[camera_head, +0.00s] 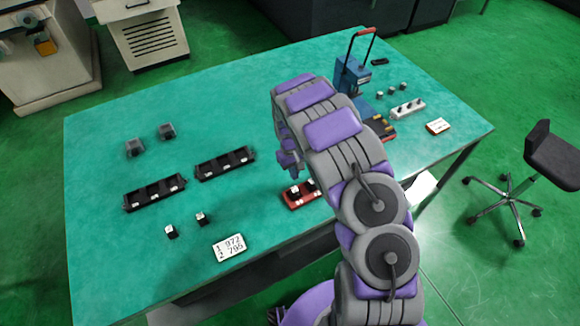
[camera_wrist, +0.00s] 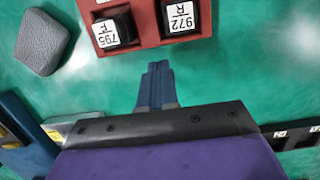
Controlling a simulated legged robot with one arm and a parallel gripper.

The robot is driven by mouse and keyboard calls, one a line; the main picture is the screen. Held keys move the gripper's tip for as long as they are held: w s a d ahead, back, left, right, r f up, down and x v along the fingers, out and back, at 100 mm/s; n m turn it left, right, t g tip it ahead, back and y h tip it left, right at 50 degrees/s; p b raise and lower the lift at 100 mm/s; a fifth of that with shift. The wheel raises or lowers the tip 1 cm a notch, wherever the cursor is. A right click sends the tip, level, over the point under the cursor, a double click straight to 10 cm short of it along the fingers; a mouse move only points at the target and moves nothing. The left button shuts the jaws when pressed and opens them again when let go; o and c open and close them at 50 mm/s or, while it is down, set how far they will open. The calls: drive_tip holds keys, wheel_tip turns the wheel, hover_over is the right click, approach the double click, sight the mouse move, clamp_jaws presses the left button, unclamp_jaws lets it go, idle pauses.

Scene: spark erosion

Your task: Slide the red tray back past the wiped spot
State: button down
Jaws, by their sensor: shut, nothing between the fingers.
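The red tray (camera_head: 300,201) lies near the front edge of the green table, partly behind my arm. It crosses the top of the wrist view (camera_wrist: 147,38). It holds two dark blocks labelled 795 F (camera_wrist: 111,31) and 972 R (camera_wrist: 181,16). In the head view my gripper (camera_head: 292,168) points down just above the tray. I cannot clearly make out a wiped spot.
A grey pad (camera_wrist: 45,42) lies beside the tray in the wrist view. Two black trays (camera_head: 154,193) (camera_head: 225,163), small dark blocks (camera_head: 171,231) and a number card (camera_head: 229,247) are to the left. A blue press (camera_head: 351,78) stands behind my arm. The table's back middle is clear.

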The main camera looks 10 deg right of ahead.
sight(302, 193)
drive_tip(key=s, duration=0.1)
drive_tip(key=s+d, duration=0.1)
drive_tip(key=s, duration=0.1)
drive_tip(key=s+b, duration=0.1)
drive_tip(key=s, duration=0.1)
drive_tip(key=shift+d, duration=0.25)
drive_tip(key=shift+s+d+f, duration=0.1)
drive_tip(key=shift+s+f, duration=0.15)
drive_tip(key=shift+f, duration=0.5)
drive_tip(key=shift+s+f, duration=0.1)
